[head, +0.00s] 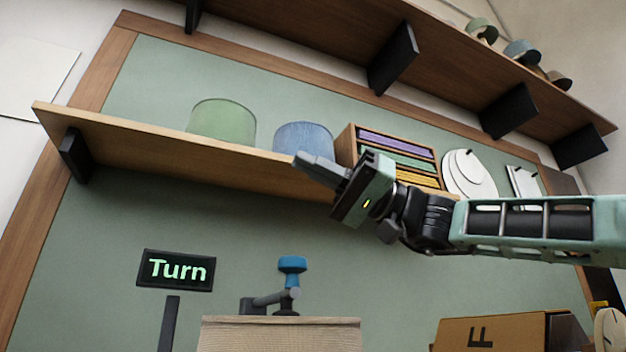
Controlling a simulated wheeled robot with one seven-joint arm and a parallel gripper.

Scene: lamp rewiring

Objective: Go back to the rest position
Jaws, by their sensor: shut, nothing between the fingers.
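My gripper (318,165) is at the end of my arm, which reaches in from the right edge of the head view. The fingers are shut with nothing between them and point to the left. They are in front of the lower shelf (160,141) and overlap its edge in the picture. I cannot tell how far the fingertips are from the shelf.
On the shelf stand a green shade (222,122), a blue shade (303,137) and a wooden rack (393,158). Below are a "Turn" sign (176,271), a blue-topped fixture (292,265), a beige box (280,335) and a box marked F (490,332). An upper shelf (480,62) hangs above.

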